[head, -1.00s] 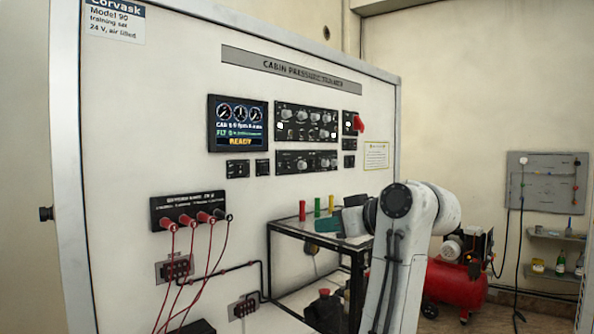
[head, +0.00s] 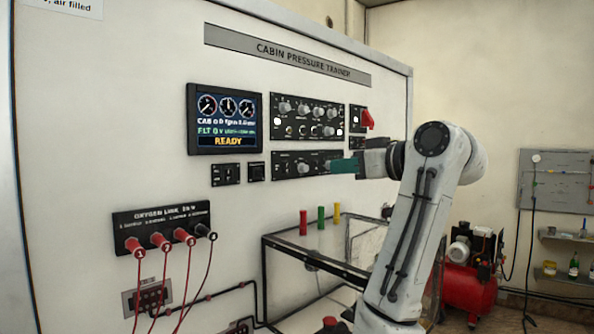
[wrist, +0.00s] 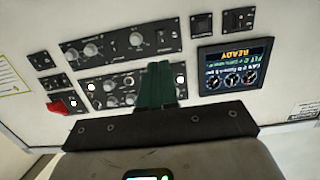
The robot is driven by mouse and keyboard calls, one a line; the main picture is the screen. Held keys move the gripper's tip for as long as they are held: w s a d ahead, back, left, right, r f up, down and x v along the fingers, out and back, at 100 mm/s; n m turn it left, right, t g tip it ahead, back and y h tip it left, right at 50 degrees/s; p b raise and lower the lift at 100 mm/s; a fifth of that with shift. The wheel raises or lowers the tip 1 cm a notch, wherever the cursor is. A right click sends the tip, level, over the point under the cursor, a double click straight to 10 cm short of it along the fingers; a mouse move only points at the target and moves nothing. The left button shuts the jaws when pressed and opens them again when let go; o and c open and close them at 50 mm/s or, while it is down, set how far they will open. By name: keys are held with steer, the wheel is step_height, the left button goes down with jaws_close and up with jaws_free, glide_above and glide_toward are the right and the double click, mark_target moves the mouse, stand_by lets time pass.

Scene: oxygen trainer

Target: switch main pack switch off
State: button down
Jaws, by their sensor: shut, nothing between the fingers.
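The trainer's upper control panel (head: 305,117) has several knobs and lit round spots. The lower control panel (head: 295,165) has a few knobs and small switches. The labels are too small to read, so I cannot tell which control is the main pack switch. My gripper (head: 334,167) is shut and empty, its green fingers pointing left at the right end of the lower panel. I cannot tell whether they touch it. In the wrist view my gripper (wrist: 158,68) covers part of the upper panel (wrist: 115,90), and the lower panel (wrist: 120,45) shows beyond it, upside down.
The display (head: 226,120) reads READY. A red guarded switch (head: 367,119) sits right of the upper panel. Two small modules (head: 226,175) (head: 256,171) lie below the display. Red leads hang from the oxygen block (head: 165,228). A glass-topped table (head: 335,240) stands below.

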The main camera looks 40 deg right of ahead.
mark_target(288, 171)
steer(key=w+p, duration=0.1)
steer(key=w, duration=0.3)
steer(key=w+f+p, duration=0.1)
steer(key=w+p, duration=0.1)
steer(key=w, duration=0.2)
steer(key=w+p, duration=0.2)
steer(key=w, duration=0.2)
steer(key=shift+w+a+f, duration=0.15)
steer(key=shift+w+a, duration=0.05)
steer(key=shift+a, duration=0.1)
steer(key=shift+w+f, duration=0.15)
steer(key=shift+w, duration=0.35)
steer(key=shift+f, duration=0.1)
